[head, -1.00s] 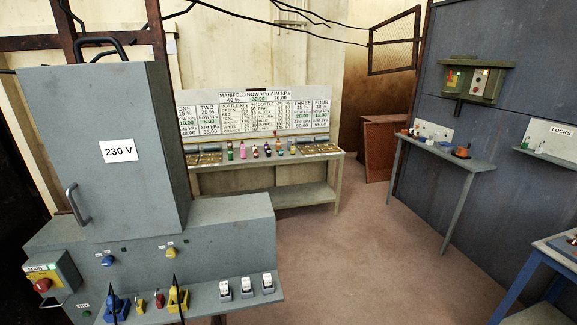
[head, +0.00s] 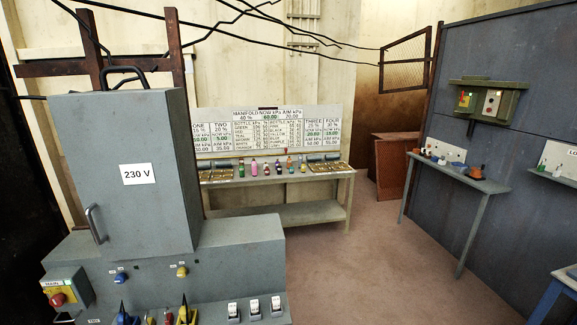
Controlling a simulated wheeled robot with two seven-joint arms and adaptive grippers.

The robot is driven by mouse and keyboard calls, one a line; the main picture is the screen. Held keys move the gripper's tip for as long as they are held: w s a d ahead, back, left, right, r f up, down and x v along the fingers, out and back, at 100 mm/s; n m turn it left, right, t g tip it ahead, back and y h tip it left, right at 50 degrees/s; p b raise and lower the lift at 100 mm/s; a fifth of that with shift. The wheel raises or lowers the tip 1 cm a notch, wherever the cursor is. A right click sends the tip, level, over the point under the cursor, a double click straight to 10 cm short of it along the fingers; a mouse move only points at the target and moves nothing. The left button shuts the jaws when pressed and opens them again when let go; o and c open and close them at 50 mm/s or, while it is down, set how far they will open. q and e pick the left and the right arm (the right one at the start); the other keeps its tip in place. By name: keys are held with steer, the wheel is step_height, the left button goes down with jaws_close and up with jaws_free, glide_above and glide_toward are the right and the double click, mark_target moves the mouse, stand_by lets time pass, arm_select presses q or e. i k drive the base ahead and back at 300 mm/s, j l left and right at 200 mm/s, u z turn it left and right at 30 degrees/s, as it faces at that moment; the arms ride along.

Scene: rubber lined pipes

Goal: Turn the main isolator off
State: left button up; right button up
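The main isolator (head: 62,294) is at the lower left of the head view, on the front of the grey 230 V cabinet's base. It has a yellow plate, a label reading MAIN and a red round knob (head: 57,299). The knob's exact pointing direction is too small to tell. The grey cabinet (head: 135,215) stands above and behind it, with a door handle (head: 96,224) on its left. Neither of my grippers is in view.
Blue and yellow knobs (head: 121,278) sit on the base front. Below are blue and yellow tools and several white switches (head: 254,307). A bottle bench (head: 275,215) is behind, with a wall shelf (head: 455,175) at right. The brown floor (head: 370,265) between them is clear.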

mark_target(59, 301)
steer(key=u, duration=1.8)
